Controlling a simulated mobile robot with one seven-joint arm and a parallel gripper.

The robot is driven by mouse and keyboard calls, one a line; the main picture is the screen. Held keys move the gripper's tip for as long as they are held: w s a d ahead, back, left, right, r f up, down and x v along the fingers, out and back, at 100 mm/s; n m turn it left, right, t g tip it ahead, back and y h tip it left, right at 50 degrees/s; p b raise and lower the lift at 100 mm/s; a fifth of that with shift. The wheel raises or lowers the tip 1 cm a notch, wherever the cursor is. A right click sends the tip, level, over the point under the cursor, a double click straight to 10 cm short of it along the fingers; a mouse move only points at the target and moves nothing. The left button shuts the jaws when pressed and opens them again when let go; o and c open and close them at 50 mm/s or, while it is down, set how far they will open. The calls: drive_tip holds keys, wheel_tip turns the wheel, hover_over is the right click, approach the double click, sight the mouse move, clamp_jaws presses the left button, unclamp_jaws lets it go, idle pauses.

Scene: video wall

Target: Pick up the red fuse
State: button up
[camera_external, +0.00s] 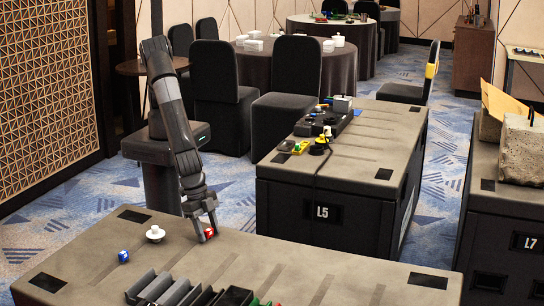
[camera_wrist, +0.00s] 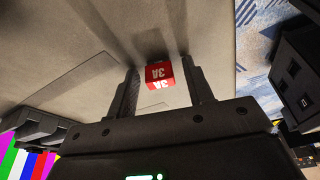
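The red fuse (camera_external: 209,233) is a small red block on the near table (camera_external: 262,249), close to its back edge. In the wrist view the red fuse (camera_wrist: 158,75) shows white "3A" markings and lies between the two fingers. My gripper (camera_external: 205,229) points down at it, and the fingers partly cover the fuse in the external view. In the wrist view my gripper (camera_wrist: 161,82) is open, with a narrow gap seen on each side of the fuse. Whether the fuse bears on the table under the fingertips is hard to tell.
Dark slotted holders (camera_external: 170,290) line the table's front. Table L5 (camera_external: 345,170) with small parts stands behind. The table right of the fuse is clear.

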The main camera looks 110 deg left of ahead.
drive_tip(key=c, duration=0.9)
